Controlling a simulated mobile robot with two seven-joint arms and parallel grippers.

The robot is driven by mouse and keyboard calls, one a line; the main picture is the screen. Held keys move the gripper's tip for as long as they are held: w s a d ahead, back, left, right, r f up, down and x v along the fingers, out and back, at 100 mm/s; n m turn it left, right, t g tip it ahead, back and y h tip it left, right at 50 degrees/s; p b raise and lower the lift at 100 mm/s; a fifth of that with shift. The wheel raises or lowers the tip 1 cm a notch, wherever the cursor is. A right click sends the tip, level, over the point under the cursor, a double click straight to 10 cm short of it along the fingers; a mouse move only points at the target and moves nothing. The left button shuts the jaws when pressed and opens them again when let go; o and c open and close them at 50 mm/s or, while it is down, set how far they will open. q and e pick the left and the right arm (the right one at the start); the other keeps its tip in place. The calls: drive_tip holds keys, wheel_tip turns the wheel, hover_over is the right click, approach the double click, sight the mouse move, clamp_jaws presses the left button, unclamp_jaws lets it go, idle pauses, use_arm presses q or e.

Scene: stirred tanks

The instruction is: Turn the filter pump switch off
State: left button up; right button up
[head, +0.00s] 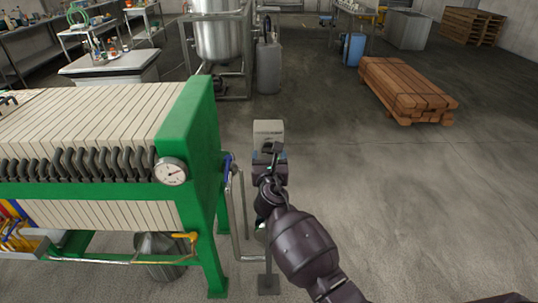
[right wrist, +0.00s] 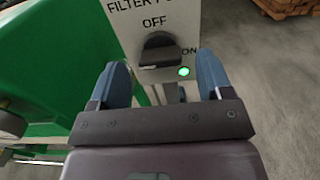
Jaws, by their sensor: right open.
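The filter pump switch box is a pale panel (right wrist: 185,22) on a post, with "FILTER P…", "OFF" above and "ON" at the right partly readable. It also shows in the head view (head: 268,128), right of the green filter press. The black switch knob (right wrist: 160,50) sits below "OFF"; which mark it points to is hard to tell. A green lamp (right wrist: 183,71) beside it, under "ON", is lit. My right gripper (right wrist: 160,72) is open, its blue-grey fingers left and right of the knob, empty. It also shows in the head view (head: 270,152), in front of the box. My left gripper is not in view.
The green filter press (head: 203,130) with a pressure gauge (head: 171,172) stands close on the left. A grey bin (head: 160,255) is under it. Stacked timber (head: 405,88) lies at the back right. A steel tank (head: 220,40) stands behind. The floor at right is clear.

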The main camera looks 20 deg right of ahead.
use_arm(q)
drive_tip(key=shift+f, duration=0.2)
use_arm(e)
drive_tip(key=shift+x, duration=0.95)
drive_tip(key=c, duration=0.9)
use_arm(q)
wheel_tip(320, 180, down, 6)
drive_tip(key=b, duration=0.5)
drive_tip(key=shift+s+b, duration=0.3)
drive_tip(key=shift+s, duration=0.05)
use_arm(e)
drive_tip(key=shift+m, duration=9.1)
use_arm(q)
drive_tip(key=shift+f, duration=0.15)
